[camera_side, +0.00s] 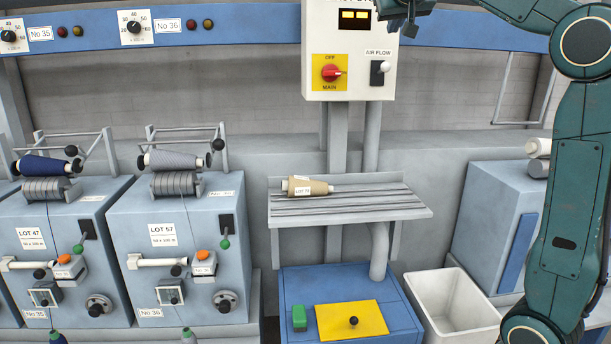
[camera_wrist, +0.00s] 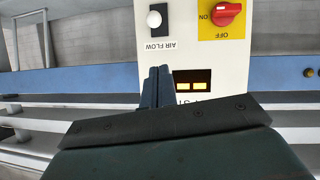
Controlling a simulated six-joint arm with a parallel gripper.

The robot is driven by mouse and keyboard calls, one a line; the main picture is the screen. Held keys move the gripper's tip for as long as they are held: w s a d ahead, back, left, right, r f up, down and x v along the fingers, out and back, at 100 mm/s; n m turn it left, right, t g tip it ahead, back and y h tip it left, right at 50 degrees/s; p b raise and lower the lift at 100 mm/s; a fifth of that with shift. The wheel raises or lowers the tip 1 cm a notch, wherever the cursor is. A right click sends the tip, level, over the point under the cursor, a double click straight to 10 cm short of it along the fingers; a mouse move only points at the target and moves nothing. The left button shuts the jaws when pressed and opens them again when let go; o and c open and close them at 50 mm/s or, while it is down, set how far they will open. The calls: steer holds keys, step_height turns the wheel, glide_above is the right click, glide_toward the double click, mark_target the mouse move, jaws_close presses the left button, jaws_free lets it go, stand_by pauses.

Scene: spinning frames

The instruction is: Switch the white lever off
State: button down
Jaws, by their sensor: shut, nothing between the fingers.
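The white lever (camera_side: 384,66) is a short stick with a white ball end on a black plate, under the AIR FLOW label on the control box (camera_side: 315,60). In the wrist view, which shows the box upside down, the white lever (camera_wrist: 154,18) is near the top edge. My gripper (camera_side: 403,27) is at the top of the side view, above the lever and apart from it. Its fingers (camera_wrist: 157,72) are together and empty, in front of the box between the AIR FLOW label and the lit display. Part of my gripper is cut off in the side view.
A red MAIN switch (camera_side: 331,73) on a yellow plate is left of the lever. A lit display (camera_side: 355,19) is above. A shelf (camera_side: 350,206) with a tan cone (camera_side: 318,188) is below. A blue rail (camera_side: 250,27) runs behind the box.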

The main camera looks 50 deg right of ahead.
glide_above(386, 67)
steer(key=s+a, duration=0.1)
steer(key=a, duration=0.1)
step_height(386, 67, down, 4)
steer(key=shift+d+f, duration=0.25)
steer(key=shift+f, duration=0.95)
